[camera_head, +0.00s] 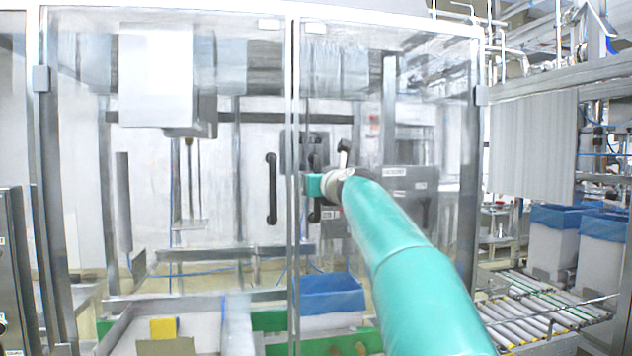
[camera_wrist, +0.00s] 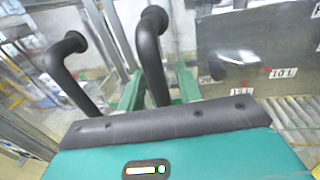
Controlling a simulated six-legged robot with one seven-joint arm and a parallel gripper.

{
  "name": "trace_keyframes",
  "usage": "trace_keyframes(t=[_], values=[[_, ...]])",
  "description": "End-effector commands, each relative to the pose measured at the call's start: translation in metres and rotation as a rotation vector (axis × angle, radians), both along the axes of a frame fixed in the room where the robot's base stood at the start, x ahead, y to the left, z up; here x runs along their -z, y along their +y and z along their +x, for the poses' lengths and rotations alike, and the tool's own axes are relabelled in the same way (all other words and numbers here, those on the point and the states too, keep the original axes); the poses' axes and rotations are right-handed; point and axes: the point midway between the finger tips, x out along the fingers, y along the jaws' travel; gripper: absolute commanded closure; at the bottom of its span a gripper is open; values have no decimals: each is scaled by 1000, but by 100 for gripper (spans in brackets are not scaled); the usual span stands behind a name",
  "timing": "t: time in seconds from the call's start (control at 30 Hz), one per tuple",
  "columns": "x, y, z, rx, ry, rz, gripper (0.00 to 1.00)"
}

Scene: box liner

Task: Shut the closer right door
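The closer right door (camera_head: 430,130) is a clear panel in a metal frame, on the right half of the enclosure in the head view. It looks nearly in line with the clear left door (camera_head: 215,200); any small gap is hard to judge. A black bar handle (camera_wrist: 150,60) of the right door is close ahead in the wrist view. My gripper (camera_head: 314,186) is at this handle, near the seam between the doors, and hides part of it. In the wrist view two green fingers stand apart, with the handle between them; contact is unclear.
The left door's black handle (camera_head: 271,188) is beside my gripper. A roller conveyor (camera_head: 540,310) and bins with blue liners (camera_head: 562,216) stand at the right. A blue-lined box (camera_head: 332,295) is behind the doors. A metal cabinet (camera_head: 14,270) stands at the left edge.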

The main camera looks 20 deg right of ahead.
Motion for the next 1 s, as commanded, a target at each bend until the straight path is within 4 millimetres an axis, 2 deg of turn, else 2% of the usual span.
trace_keyframes(t=[0.23,0.37,1.0], values=[[-2,-1,-1,1,-3,-1,66],[-3,-1,-11,2,-3,0,66],[-5,1,-125,2,-7,-2,66]])
